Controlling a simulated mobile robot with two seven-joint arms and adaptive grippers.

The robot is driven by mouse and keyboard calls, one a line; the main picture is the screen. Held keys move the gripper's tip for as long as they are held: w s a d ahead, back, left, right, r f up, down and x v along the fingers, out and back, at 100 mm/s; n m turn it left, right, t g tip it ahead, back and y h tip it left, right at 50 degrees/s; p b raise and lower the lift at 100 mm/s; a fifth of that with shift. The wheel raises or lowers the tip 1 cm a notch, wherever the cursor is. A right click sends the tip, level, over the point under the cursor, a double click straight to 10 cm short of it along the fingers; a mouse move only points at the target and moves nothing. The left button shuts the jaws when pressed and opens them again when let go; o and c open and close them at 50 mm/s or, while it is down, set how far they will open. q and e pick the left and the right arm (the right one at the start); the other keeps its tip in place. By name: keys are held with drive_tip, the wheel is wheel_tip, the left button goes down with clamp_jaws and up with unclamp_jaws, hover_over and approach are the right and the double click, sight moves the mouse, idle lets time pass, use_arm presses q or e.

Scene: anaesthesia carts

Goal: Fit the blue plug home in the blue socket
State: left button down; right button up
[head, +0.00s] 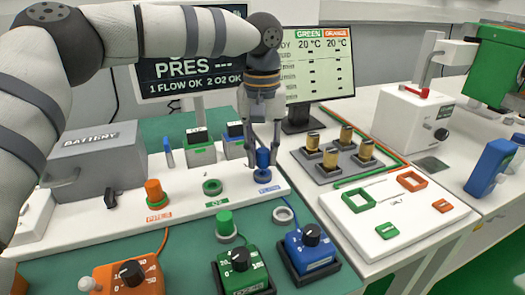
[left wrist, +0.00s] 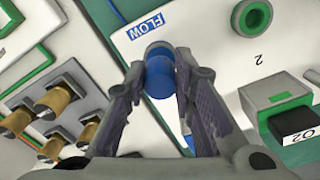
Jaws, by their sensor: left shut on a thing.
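The blue plug (head: 263,158) stands upright between the fingers of my left gripper (head: 263,143), which is shut on it. The blue socket (head: 263,176) is a ring on the white panel by the "FLOW" label, directly below the plug. The plug's lower end is at or just above the ring; I cannot tell how far in it sits. In the left wrist view the blue plug (left wrist: 160,75) shows between both fingers (left wrist: 162,75), near the "FLOW" label, and the socket is mostly hidden behind it. My right gripper is not in view.
An orange plug (head: 154,192) stands on the panel at left, with an empty green socket (head: 212,187) between. A green plug (head: 225,223) and a grey ring (head: 284,215) are in front. Blue (head: 310,248) and green (head: 243,272) dial boxes stand nearer. Brass cylinders (head: 330,158) are at right.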

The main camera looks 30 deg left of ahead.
sight(262, 151)
use_arm(q)
drive_tip(key=shift+f, duration=1.05)
drive_tip(key=c, duration=1.3)
unclamp_jaws()
wheel_tip(262, 151, up, 12)
